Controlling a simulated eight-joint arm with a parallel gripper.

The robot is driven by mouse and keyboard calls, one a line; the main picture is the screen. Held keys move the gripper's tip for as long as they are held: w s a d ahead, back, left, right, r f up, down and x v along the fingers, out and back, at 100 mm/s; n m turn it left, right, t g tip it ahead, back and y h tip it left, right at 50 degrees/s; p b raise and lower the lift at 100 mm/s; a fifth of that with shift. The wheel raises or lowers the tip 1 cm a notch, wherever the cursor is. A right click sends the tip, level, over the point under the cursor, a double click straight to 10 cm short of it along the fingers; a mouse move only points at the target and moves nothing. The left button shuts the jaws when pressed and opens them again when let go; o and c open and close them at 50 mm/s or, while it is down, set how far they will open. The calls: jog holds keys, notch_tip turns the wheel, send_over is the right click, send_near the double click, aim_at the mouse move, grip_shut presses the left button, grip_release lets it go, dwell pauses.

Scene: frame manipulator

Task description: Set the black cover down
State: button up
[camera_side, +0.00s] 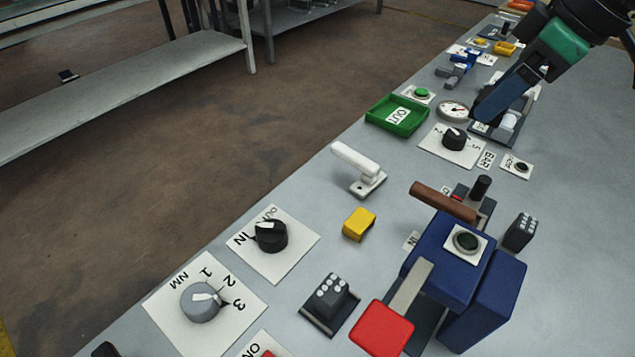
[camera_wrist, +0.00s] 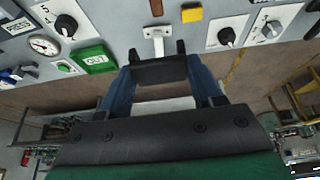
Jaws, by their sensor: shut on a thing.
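My gripper (camera_side: 482,110) is at the upper right of the side view, pointing down and left with its blue fingers over the bench. In the wrist view, its two blue fingers stand apart with a black piece, which looks like the black cover (camera_wrist: 160,72), gripped between their tips. Small dark prongs stick up at the piece's two ends. In the side view the fingers hide most of it. A dark-framed device with a white cylinder (camera_side: 509,119) lies just beside and partly behind the fingertips. I cannot tell whether the cover touches it or the bench.
Near the fingertips are a round gauge (camera_side: 453,110), a black knob (camera_side: 454,138) on a white plate and a green OUT tray (camera_side: 397,116). A white lever (camera_side: 358,168), a yellow block (camera_side: 359,224) and a blue machine (camera_side: 450,245) stand nearer. Bare bench lies right of the plates.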

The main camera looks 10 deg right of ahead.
aim_at(445, 199)
notch_tip(445, 199, down, 14)
jog(key=shift+f, duration=0.1)
dwell(0.5)
jog(key=shift+f, duration=0.25)
jog(key=shift+f, duration=0.35)
jog(key=o, duration=1.2)
